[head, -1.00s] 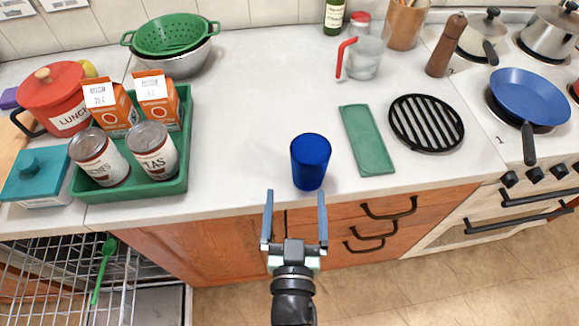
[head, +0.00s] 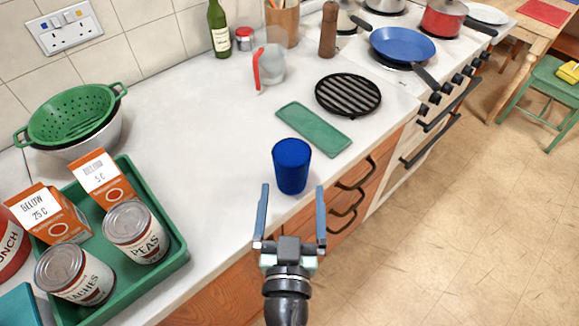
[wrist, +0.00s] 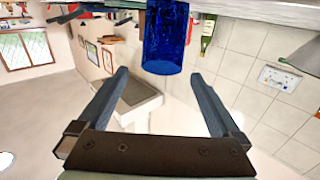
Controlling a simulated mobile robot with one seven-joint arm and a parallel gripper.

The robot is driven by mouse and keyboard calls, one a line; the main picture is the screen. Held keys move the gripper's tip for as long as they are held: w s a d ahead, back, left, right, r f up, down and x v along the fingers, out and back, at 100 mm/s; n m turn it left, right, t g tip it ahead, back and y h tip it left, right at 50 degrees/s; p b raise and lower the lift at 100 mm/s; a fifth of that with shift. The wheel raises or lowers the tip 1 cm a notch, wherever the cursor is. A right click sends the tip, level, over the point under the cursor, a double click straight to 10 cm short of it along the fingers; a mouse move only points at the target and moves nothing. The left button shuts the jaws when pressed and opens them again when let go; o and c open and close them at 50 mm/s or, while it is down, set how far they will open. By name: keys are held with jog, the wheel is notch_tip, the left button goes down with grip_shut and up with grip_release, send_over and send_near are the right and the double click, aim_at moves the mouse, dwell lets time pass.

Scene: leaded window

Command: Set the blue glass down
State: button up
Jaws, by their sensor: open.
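The blue glass (head: 291,166) stands upright on the white counter near its front edge, in the middle of the head view. My gripper (head: 291,190) is open and empty in front of the glass, with its fingers apart and pointing toward it. In the wrist view the glass (wrist: 165,38) shows at the top centre, beyond the open fingertips (wrist: 160,78) and apart from them. No contact between fingers and glass shows.
A green mat (head: 314,129) and a black trivet (head: 348,95) lie behind the glass. A measuring jug (head: 270,66) stands farther back. A green tray (head: 176,262) with cans and cartons is at the left. The counter (head: 200,120) between tray and glass is clear.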

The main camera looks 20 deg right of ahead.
aim_at(293, 144)
jog(key=p+x, duration=0.1)
jog(key=x, duration=0.3)
jog(key=p+x, duration=0.1)
jog(key=x, duration=0.1)
jog(key=p+x, duration=0.1)
jog(key=x, duration=0.1)
jog(key=shift+w+a+r, duration=0.1)
jog(key=shift+w+r, duration=0.1)
jog(key=shift+w, duration=0.15)
jog(key=shift+w+f, duration=0.1)
jog(key=shift+w, duration=0.2)
grip_shut()
